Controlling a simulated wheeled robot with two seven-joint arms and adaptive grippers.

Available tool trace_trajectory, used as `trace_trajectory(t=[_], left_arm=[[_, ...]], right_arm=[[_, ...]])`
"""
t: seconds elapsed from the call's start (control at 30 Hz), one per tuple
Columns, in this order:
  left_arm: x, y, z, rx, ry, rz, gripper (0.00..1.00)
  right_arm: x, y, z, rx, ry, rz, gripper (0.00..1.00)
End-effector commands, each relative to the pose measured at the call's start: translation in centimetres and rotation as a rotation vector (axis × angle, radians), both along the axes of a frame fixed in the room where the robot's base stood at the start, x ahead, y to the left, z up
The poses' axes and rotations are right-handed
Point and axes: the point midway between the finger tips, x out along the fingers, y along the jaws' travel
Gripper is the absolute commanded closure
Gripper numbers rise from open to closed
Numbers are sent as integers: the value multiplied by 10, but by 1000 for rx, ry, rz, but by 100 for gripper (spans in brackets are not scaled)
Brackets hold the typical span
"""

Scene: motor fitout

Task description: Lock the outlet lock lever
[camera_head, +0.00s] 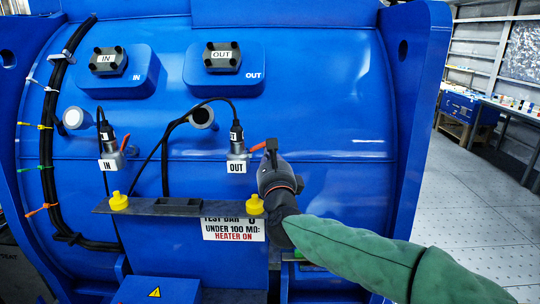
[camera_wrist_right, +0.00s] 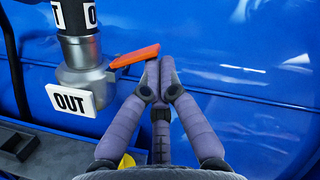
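The outlet lock lever (camera_head: 257,147) is an orange-red handle on the grey OUT connector (camera_head: 236,165). It points right and slightly upward. In the right wrist view the lever (camera_wrist_right: 135,56) shows beside the connector (camera_wrist_right: 85,82) with its OUT tag. My right gripper (camera_head: 272,150) is just right of the lever's free end. In the right wrist view its fingers (camera_wrist_right: 160,72) are together, with tips close below the lever's end. I see nothing between them; whether they touch the lever is unclear. My left gripper is not in view.
The IN connector (camera_head: 112,161) with its orange lever stands to the left. A dark shelf (camera_head: 180,207) with yellow knobs (camera_head: 118,201) lies below the connectors. Black cables hang on the blue motor housing (camera_head: 330,120). The housing right of my gripper is clear.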

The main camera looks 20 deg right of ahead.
Motion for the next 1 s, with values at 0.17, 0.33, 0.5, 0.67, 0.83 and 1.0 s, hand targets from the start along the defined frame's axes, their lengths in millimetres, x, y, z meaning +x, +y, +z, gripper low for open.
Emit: trace_trajectory(t=[0.17, 0.33, 0.5, 0.67, 0.83, 1.0], left_arm=[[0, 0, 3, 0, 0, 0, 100], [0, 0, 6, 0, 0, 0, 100], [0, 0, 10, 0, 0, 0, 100], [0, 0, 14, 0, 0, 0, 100], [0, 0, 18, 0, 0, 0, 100], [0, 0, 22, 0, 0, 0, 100]], right_arm=[[0, 0, 5, -52, 18, -1, 100], [0, 0, 8, -102, 36, -2, 100], [0, 1, 10, -153, 55, 0, 100], [1, 1, 13, -202, 73, -2, 100], [1, 2, 15, -252, 92, -1, 100], [1, 3, 18, -300, 109, -1, 100]])
